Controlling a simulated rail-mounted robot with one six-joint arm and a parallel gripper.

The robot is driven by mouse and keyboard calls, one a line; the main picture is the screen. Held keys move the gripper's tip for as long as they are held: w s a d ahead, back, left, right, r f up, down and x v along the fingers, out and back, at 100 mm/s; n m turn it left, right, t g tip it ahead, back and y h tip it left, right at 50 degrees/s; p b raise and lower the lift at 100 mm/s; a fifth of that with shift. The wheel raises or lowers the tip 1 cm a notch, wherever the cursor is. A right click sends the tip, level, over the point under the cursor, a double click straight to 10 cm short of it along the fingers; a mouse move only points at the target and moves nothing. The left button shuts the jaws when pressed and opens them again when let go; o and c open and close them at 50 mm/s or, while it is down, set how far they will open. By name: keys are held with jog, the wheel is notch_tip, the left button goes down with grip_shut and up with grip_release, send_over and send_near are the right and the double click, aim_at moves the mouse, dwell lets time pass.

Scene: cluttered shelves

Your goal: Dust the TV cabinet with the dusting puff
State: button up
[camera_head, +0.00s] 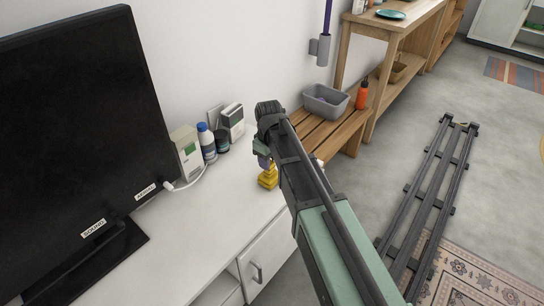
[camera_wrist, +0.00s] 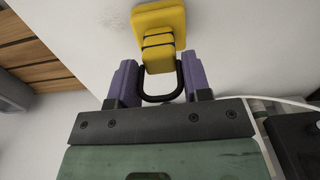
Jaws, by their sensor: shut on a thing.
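My gripper (camera_wrist: 158,82) is shut on the dusting puff (camera_wrist: 160,38), a yellow block with dark bands and a dark loop handle. The loop sits between the two purple fingers. In the head view the yellow puff (camera_head: 268,177) is below my gripper (camera_head: 263,160), at the right end of the white TV cabinet (camera_head: 215,215). The puff appears at or just above the cabinet top; I cannot tell if it touches. My arm hides part of the cabinet's right edge. A black TV (camera_head: 80,110) stands on the cabinet's left part.
A white box (camera_head: 187,150), a blue-capped bottle (camera_head: 207,142), a dark jar (camera_head: 222,141) and a small device (camera_head: 232,120) stand along the wall on the cabinet. A white cable (camera_head: 190,183) lies in front of them. A wooden bench (camera_head: 325,130) holds a grey bin (camera_head: 326,103).

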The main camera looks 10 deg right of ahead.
jog(key=shift+s+a, duration=0.75)
jog(key=shift+a, duration=0.15)
jog(key=shift+f, duration=0.1)
jog(key=shift+c, duration=0.5)
jog(key=shift+w+d, duration=0.8)
jog(key=w+d, duration=0.6)
jog(key=d, duration=0.1)
jog(key=shift+r, duration=0.2)
notch_tip(320, 180, up, 7)
jog(key=p, duration=0.7)
jog(key=shift+f, duration=0.1)
